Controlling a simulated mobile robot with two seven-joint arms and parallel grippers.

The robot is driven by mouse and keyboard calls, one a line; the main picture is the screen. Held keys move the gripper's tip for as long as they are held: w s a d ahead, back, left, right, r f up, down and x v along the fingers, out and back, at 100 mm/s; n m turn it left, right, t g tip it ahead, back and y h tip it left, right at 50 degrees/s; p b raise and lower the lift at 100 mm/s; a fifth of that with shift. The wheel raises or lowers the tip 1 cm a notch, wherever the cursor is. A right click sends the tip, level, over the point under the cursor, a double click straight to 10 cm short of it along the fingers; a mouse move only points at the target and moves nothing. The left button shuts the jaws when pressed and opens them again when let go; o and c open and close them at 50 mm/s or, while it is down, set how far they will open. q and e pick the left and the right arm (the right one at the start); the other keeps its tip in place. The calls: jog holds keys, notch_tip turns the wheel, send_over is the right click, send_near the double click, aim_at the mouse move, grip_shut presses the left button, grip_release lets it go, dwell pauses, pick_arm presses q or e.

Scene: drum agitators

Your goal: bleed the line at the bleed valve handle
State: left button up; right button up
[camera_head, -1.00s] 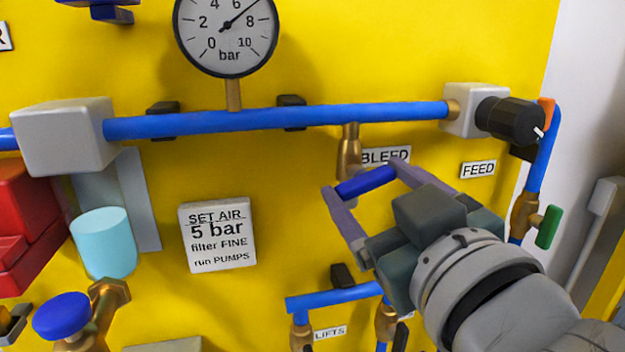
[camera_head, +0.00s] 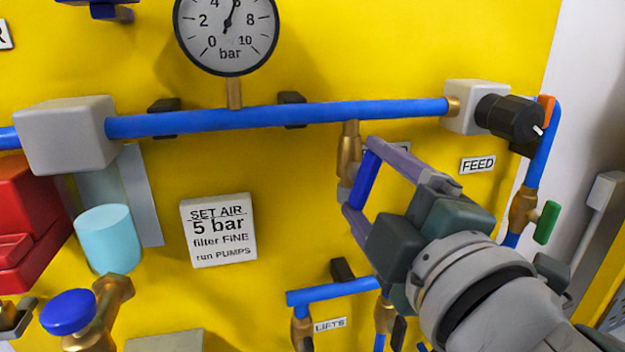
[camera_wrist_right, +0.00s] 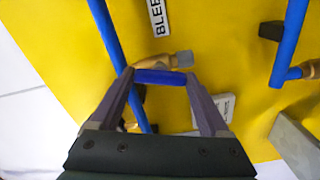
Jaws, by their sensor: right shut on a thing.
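The bleed valve handle is a blue bar (camera_head: 366,182), now steep in the head view, beside the brass bleed valve (camera_head: 348,150) under the blue pipe. My right gripper (camera_head: 361,175) has its purple fingers shut on the handle, one at each end. In the right wrist view the blue bar (camera_wrist_right: 160,77) spans between the fingertips. The BLEED label is mostly hidden behind my finger in the head view, but part of it shows in the wrist view (camera_wrist_right: 158,17). The gauge (camera_head: 227,35) has its needle near 6. My left gripper is not in view.
A black knob (camera_head: 510,119) sits at the pipe's right end by the FEED label (camera_head: 478,165). A green handle (camera_head: 547,222) is on the right. The LIFTS pipe (camera_head: 330,293) runs below my gripper. A SET AIR 5 bar plate (camera_head: 218,231) is on the yellow panel.

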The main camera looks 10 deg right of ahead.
jog(key=shift+n, duration=1.6)
jog(key=o, duration=1.2)
jog(key=shift+s+f, duration=0.1)
jog(key=shift+s, duration=0.4)
jog(key=s+b, duration=0.3)
jog(key=s, duration=0.6)
jog(key=shift+d+b, duration=0.15)
jog(key=shift+b, duration=0.2)
